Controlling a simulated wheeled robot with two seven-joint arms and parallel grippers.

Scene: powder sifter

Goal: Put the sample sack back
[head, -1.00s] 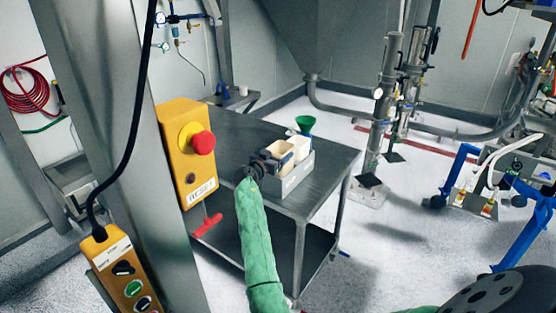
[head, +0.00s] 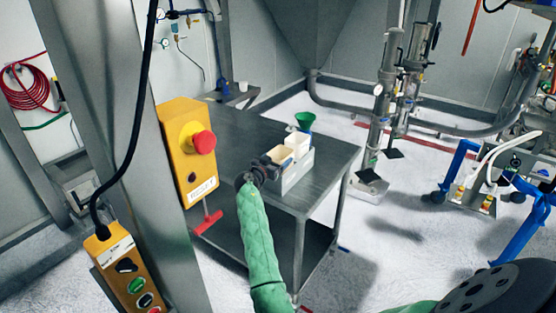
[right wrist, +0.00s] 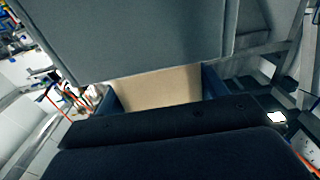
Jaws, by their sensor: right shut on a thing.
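The sample sack seems to be the small cream, box-shaped thing (head: 280,154) at the left end of a pale grey holder (head: 297,174) on the steel table. My right gripper (head: 266,166), at the end of the green-sleeved arm, is shut on its near left side. In the right wrist view a tan surface (right wrist: 160,88) shows between dark blue sides, with dark bars in front and a large grey panel above. Whether the sack's bottom touches the holder is hidden. My left gripper is not in view.
A white container (head: 298,145) and a green funnel (head: 305,121) stand close beside the sack. The steel table (head: 325,175) is bare around them. A yellow reset box with a red button (head: 203,142) is on the post at left. Pipes stand behind.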

